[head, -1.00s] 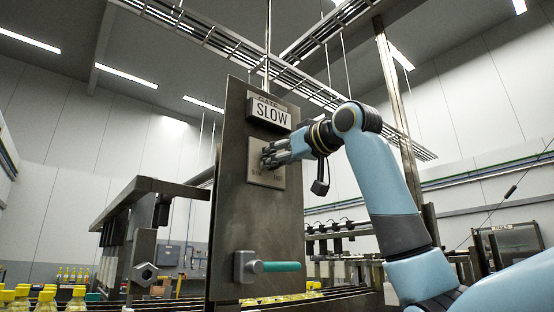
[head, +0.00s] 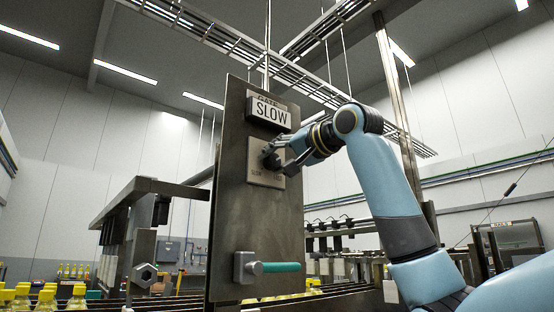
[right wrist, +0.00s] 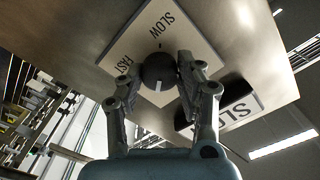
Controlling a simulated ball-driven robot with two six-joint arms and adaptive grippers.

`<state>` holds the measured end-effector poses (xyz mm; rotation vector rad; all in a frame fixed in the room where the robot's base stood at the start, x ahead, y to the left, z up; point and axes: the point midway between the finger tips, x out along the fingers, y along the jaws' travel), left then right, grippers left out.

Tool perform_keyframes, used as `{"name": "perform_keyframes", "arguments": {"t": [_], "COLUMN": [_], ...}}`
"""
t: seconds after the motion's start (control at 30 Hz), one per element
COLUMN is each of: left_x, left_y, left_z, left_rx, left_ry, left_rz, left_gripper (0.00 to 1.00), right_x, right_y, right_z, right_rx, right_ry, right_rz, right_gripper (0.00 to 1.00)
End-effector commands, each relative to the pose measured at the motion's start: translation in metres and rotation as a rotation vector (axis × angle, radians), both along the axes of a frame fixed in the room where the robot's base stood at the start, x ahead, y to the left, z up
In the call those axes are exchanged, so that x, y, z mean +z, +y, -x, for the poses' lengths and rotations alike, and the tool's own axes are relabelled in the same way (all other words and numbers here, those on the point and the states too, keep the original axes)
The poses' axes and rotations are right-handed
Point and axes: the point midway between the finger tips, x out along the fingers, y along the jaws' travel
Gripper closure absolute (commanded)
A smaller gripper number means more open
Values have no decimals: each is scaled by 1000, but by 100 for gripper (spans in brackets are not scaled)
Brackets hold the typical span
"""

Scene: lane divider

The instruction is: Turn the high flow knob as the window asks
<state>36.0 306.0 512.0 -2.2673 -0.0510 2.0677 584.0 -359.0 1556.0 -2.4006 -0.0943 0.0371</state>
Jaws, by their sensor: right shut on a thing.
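The knob (right wrist: 159,72) is dark and round, on a pale square plate (head: 266,179) lettered SLOW and FAST. A pale stripe shows on its lower face in the right wrist view. My right gripper (head: 275,157) is shut on the knob, one finger on each side in the right wrist view (right wrist: 157,74). The window (head: 269,110) above the plate reads SLOW under a GATE label; it shows turned over in the right wrist view (right wrist: 238,108). My left gripper is out of view.
The steel panel (head: 230,220) stands upright and carries the plate and window. A lever with a teal grip (head: 280,267) sticks out low on it. Yellow-capped bottles (head: 45,298) stand at the lower left. A metal post (head: 398,110) rises behind my right arm.

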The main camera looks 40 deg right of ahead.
Motion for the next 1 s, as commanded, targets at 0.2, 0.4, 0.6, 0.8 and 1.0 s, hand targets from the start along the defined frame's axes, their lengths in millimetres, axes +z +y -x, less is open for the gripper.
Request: {"name": "perform_keyframes", "arguments": {"t": [0.2, 0.4, 0.6, 0.8, 1.0], "left_x": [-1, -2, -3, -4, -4], "left_y": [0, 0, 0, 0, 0], "left_z": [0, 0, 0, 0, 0], "left_rx": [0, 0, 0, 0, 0], "left_ry": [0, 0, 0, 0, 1], "left_rz": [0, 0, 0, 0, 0], "left_gripper": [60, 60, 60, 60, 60], "right_x": [0, -1, -1, -1, -1], "right_y": [-1, -1, -1, -1, -1], "right_z": [0, 0, 0, 0, 0], "right_rx": [-1, -1, -2, -2, -2], "right_ry": [13, 24, 32, 35, 36], "right_rz": [-187, -320, -408, -449, -460], "right_gripper": [96, 96, 96, 96, 96]}}
